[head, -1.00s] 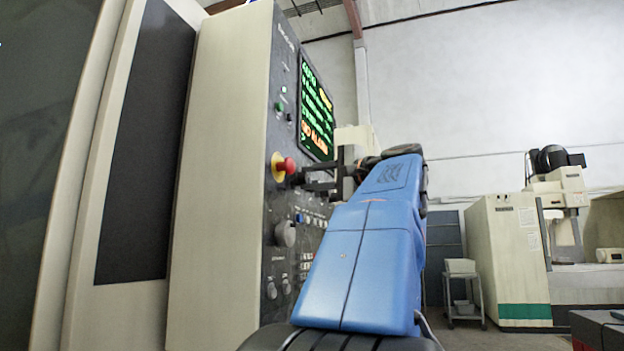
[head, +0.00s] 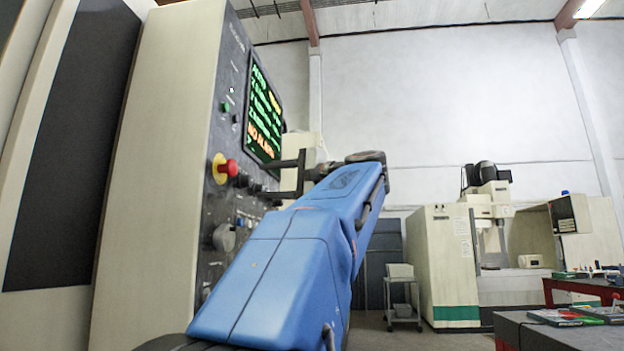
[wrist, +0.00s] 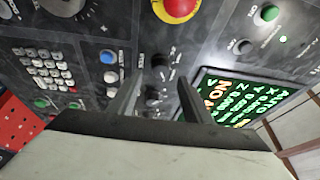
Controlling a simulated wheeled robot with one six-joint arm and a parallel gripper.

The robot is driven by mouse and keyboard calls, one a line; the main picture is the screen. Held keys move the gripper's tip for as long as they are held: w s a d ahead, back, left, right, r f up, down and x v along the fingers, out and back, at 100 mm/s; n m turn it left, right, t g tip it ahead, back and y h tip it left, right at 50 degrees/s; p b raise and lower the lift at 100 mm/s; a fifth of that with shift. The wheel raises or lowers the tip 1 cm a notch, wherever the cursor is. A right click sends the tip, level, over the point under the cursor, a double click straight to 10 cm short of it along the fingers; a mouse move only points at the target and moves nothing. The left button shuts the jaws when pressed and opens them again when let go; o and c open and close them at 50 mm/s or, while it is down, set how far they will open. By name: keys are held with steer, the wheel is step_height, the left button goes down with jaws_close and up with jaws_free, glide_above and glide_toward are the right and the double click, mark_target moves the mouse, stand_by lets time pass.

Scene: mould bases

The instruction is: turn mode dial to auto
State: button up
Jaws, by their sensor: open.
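The dark control panel (head: 235,110) carries a short row of small black knobs (head: 243,180) beside a red and yellow stop button (head: 222,169). I cannot read which knob is the mode dial. My gripper (head: 270,179) is open in front of the panel, level with these knobs. In the wrist view its fingers point at the panel, and black knobs (wrist: 158,60) show between and just beyond the fingertips. The fingers look empty; contact with a knob cannot be told. The lit screen (head: 263,118) shows green and orange text, including "NO ALARM".
A large grey handwheel (head: 224,237) sits lower on the panel. Keypad buttons (wrist: 50,67) and a green button (wrist: 269,13) also show. A cart (head: 402,296), another machine (head: 443,262) and a bench (head: 560,333) stand to the right.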

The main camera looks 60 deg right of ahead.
steer(key=s+f, duration=0.1)
steer(key=s, duration=1.1)
steer(key=shift+s, duration=0.3)
stand_by(0.7)
